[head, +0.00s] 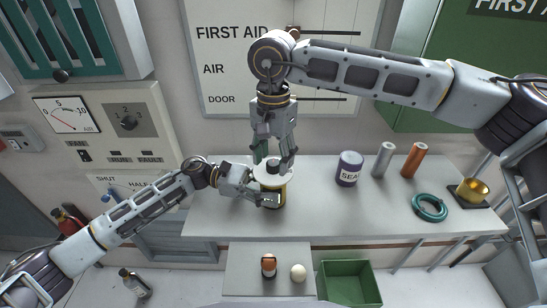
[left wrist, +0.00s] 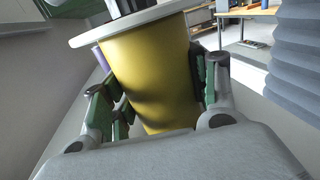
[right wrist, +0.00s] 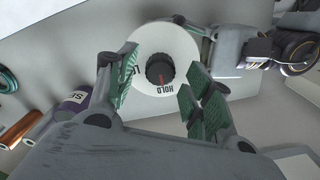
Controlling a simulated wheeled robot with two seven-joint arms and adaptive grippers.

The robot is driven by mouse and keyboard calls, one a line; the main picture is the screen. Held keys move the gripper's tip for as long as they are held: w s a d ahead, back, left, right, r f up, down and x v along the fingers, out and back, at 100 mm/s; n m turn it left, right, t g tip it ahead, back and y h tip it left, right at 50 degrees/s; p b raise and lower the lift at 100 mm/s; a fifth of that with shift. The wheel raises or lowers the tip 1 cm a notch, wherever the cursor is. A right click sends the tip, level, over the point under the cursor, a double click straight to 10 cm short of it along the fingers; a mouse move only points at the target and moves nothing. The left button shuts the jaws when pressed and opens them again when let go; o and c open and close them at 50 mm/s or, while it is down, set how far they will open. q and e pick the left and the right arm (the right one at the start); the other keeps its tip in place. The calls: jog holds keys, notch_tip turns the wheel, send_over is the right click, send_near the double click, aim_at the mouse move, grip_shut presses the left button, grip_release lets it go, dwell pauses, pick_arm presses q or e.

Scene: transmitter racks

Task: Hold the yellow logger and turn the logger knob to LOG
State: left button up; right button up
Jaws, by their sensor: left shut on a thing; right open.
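The yellow logger (head: 281,186) stands upright at the front of the shelf. Its white round top and dark knob (head: 273,165) face up. My left gripper (head: 265,198) is shut around its body; the left wrist view shows fingers on both sides of the yellow wall (left wrist: 150,75). My right gripper (head: 273,152) points down just above the knob, open. In the right wrist view its fingers are apart on either side of the knob (right wrist: 160,70), with no clear contact. The knob has a red mark, near the HOLD label. Another label, starting with L, is partly hidden by a finger.
On the shelf (head: 320,215), right of the logger, stand a purple SEAL jar (head: 348,168), a silver cylinder (head: 383,159), a copper cylinder (head: 413,160), a teal ring (head: 429,207) and a golden cup (head: 473,191). A green bin (head: 349,284) sits below. The shelf front right of the logger is clear.

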jog(key=shift+f, duration=0.3)
jog(key=c, duration=1)
jog(key=shift+m, duration=0.5)
jog(key=m, duration=0.3)
jog(key=shift+m, duration=0.4)
jog(key=m, duration=0.8)
jog(key=shift+s+m, duration=0.1)
jog(key=shift+m, duration=2.4)
